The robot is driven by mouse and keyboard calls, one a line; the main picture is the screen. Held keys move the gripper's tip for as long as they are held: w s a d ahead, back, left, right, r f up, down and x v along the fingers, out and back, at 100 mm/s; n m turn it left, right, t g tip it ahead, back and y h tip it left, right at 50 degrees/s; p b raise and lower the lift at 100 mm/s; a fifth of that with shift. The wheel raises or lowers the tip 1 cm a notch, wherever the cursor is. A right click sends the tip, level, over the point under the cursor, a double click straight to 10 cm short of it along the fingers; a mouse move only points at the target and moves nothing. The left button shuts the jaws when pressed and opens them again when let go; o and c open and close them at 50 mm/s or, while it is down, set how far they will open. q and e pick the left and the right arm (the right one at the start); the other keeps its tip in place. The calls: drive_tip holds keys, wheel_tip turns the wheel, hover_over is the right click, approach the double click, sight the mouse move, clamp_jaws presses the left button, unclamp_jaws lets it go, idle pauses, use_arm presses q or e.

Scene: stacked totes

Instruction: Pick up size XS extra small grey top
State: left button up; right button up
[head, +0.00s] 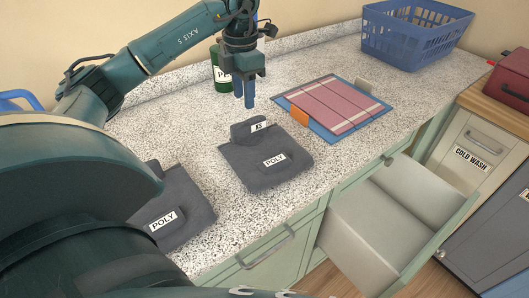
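A folded dark grey top (285,178) lies on the speckled counter near the middle of the head view. It has a "POLY" label and, on its raised back part, a small label that seems to read XS. A second folded grey top (193,205) with a "POLY" label lies to the left, partly hidden by my arm. My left gripper (245,104) points down above the counter, behind the middle top and apart from it. Its two blue fingers show close together; whether they are open is unclear. I see nothing held. My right gripper is out of view.
A dark green bottle (220,76) stands behind the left gripper. A blue board with a pink striped cloth (335,103) lies to the right. A blue basket (408,38) stands at the back. An open, empty-looking drawer (375,235) juts out below the counter.

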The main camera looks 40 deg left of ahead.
sight(247, 123)
use_arm(q)
drive_tip(key=f, duration=0.5)
drive_tip(key=f+p, duration=0.1)
drive_tip(key=f, duration=0.1)
drive_tip(key=shift+w+f, duration=0.3)
clamp_jaws()
idle(0.4)
